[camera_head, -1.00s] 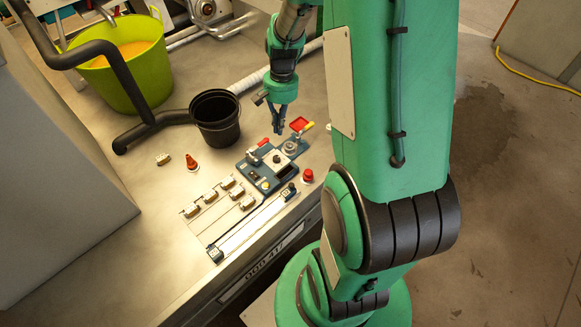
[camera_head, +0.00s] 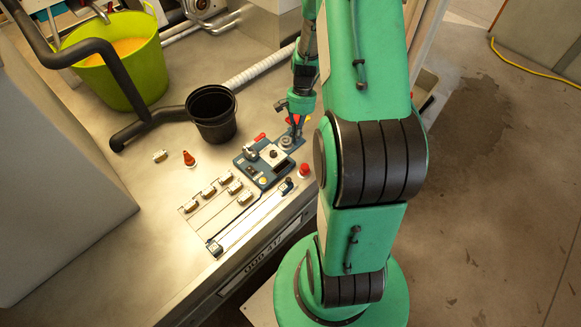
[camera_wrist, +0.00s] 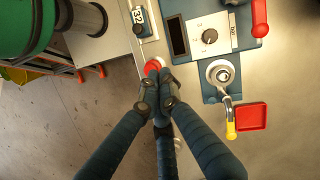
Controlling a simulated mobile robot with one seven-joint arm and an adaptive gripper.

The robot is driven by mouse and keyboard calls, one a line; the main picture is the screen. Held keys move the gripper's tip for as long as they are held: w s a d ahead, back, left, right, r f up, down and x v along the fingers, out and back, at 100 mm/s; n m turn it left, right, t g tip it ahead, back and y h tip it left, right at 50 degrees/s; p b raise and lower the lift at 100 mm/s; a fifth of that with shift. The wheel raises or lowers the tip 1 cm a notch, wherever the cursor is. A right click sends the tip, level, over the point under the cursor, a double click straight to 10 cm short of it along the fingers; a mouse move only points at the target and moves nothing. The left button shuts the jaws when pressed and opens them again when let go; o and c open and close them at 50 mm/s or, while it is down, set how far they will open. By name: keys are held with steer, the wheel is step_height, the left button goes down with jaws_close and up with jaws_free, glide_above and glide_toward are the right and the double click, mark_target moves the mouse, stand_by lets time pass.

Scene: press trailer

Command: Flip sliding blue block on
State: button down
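A long pale rail (camera_head: 250,221) lies along the front edge of the bench, with a small dark blue block (camera_head: 287,186) at its right end. In the wrist view a dark blue block marked "32" (camera_wrist: 142,22) sits on the pale rail at the top. My gripper (camera_head: 297,136) is over the right end of the blue control panel (camera_head: 262,172), to the right of and behind the rail block. In the wrist view my gripper's (camera_wrist: 158,92) fingertips are together, with nothing seen between them. They partly cover a red button (camera_wrist: 153,66).
The panel carries a round knob (camera_wrist: 210,36), a red-handled lever (camera_wrist: 260,18) and a valve with a yellow-tipped handle (camera_wrist: 230,130). A red square tray (camera_wrist: 252,116) is beside it. A black bucket (camera_head: 212,115), orange cone (camera_head: 189,158) and several small switches stand left.

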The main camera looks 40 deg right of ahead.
mark_target(285, 186)
steer(key=b+x, duration=0.2)
steer(key=x, duration=0.8)
steer(key=shift+a+f, duration=0.15)
steer(key=shift+f, duration=0.05)
steer(key=shift+s+a+b, duration=0.25)
steer(key=shift+s+a, duration=0.05)
steer(key=shift+a, duration=0.2)
steer(key=shift+s+a+b, duration=0.2)
steer(key=shift+s+a, duration=0.05)
steer(key=shift+a, duration=0.25)
steer(key=shift+s+a+f, duration=0.1)
steer(key=shift+s+a, duration=0.1)
steer(key=shift+a, duration=0.25)
steer(key=shift+s+a, duration=0.1)
steer(key=shift+a, duration=0.1)
steer(key=shift+a, duration=0.1)
